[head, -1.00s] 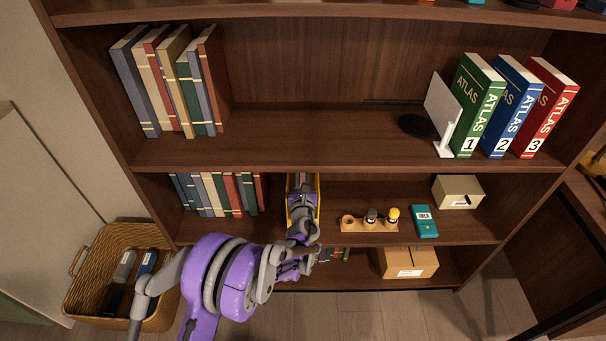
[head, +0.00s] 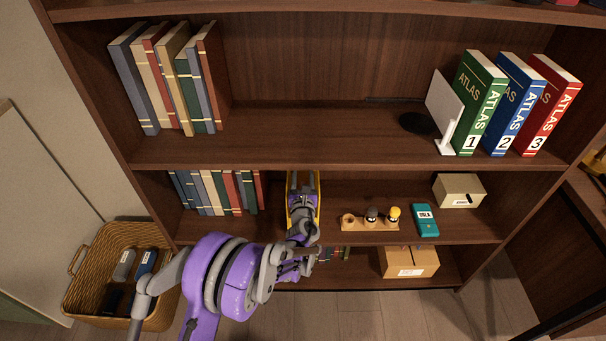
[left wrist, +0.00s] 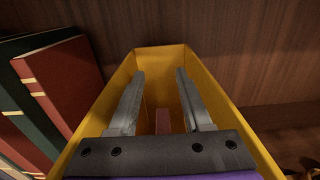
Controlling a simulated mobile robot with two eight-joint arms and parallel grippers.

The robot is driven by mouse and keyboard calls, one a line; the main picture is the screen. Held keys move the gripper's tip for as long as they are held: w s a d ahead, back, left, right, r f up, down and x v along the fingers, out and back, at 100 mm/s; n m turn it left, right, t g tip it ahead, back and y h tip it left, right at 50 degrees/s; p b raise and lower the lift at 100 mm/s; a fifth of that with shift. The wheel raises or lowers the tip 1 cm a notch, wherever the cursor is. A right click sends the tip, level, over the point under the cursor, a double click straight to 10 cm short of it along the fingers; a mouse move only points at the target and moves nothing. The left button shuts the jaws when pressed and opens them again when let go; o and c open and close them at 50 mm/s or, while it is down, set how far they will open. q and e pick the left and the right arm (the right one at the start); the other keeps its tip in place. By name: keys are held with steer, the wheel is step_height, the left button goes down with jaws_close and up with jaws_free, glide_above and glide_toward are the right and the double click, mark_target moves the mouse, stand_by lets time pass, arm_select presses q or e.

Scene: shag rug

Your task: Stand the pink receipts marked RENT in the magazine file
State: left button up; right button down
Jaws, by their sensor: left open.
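The yellow magazine file (head: 318,195) stands on the middle shelf, right of a row of books. Its walls surround my fingers in the left wrist view (left wrist: 205,72). My left gripper (left wrist: 160,78) is open, its two fingers apart and inside the file's open top. A pinkish, narrow upright piece (left wrist: 162,122) shows low between the fingers, apart from both. It looks like the pink receipts, but no RENT mark is readable. In the head view my left gripper (head: 303,188) covers most of the file's inside. My right gripper is out of view.
Books (head: 215,192) stand close left of the file. To its right are a wooden holder with small bottles (head: 370,223), a teal case (head: 425,220) and a cream box (head: 459,190). The upper shelf board (head: 330,160) is above my gripper. A wicker basket (head: 85,290) stands at lower left.

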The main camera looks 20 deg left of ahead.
arm_select(q)
steer(key=shift+r+p, duration=0.3)
steer(key=shift+r, duration=0.05)
steer(key=shift+s+d+r+p, duration=0.1)
steer(key=shift+s+r+p, duration=0.05)
steer(key=shift+r+p, duration=0.25)
steer(key=v, duration=1.1)
steer(key=shift+s+f+p, duration=0.15)
steer(key=shift+s+p, duration=0.2)
steer(key=shift+p, duration=0.1)
steer(key=shift+d, duration=0.1)
